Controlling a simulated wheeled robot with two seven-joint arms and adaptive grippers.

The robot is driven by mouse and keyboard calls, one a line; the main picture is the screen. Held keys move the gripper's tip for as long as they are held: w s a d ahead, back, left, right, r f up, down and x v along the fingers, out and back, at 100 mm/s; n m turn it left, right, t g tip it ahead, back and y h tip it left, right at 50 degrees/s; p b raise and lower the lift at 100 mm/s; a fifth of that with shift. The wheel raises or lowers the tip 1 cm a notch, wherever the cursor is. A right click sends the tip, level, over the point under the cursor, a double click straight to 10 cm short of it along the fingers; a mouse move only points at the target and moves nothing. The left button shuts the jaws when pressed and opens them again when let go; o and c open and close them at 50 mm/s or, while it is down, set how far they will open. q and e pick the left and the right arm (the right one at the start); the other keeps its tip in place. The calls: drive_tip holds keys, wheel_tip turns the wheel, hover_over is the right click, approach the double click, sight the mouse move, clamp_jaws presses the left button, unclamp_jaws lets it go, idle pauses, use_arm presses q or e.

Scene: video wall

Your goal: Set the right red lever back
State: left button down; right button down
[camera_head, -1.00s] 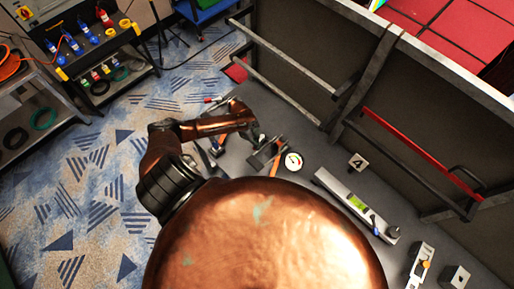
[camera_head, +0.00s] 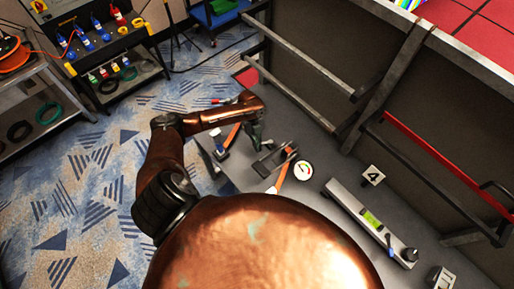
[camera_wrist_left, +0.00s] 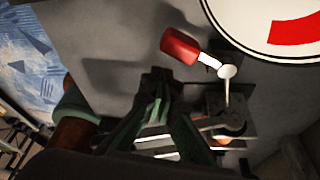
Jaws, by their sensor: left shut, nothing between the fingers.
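My left gripper (camera_head: 257,138) hangs over the far end of the grey bench, at the end of my copper-coloured arm. In the left wrist view its dark green fingers (camera_wrist_left: 152,112) are shut with nothing between them. A red-gripped lever (camera_wrist_left: 180,46) with a pale metal stem lies just beyond the fingertips, apart from them. Its stem points at a small dark block with metal parts (camera_wrist_left: 228,118). In the head view a small red piece (camera_head: 224,101) shows left of the forearm; I cannot tell whether it is the same lever. My right gripper is not in view.
A dark frame with a red bar (camera_head: 440,165) bounds the right. A large white-and-red disc (camera_wrist_left: 265,25) is close in the wrist view.

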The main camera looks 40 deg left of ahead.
use_arm(q)
drive_tip(key=shift+s+a, duration=0.15)
drive_tip(key=shift+a, duration=0.3)
drive_tip(key=shift+s+a, duration=0.1)
drive_tip(key=shift+a, duration=0.2)
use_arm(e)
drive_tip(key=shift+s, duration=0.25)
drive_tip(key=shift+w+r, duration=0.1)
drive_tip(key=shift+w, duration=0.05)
